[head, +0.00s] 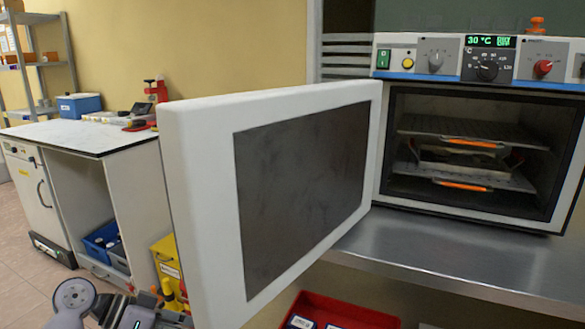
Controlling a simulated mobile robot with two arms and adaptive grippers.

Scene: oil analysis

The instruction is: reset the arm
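Part of my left arm shows at the bottom left edge, with a grey round joint and a dark wrist section that carries a small green light. My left gripper (150,317) is only partly in view there, low and just left of the open oven door (300,190). Its fingertips are not clear, so I cannot tell whether it is open or shut. I see nothing held in it. My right arm and gripper are not in view. The oven (384,150) stands on the steel bench with its door swung wide open toward me.
The door overhangs the steel bench (450,262). A red bin (345,312) sits below the bench. A white-topped side bench (80,136) with blue and yellow bins stands at left.

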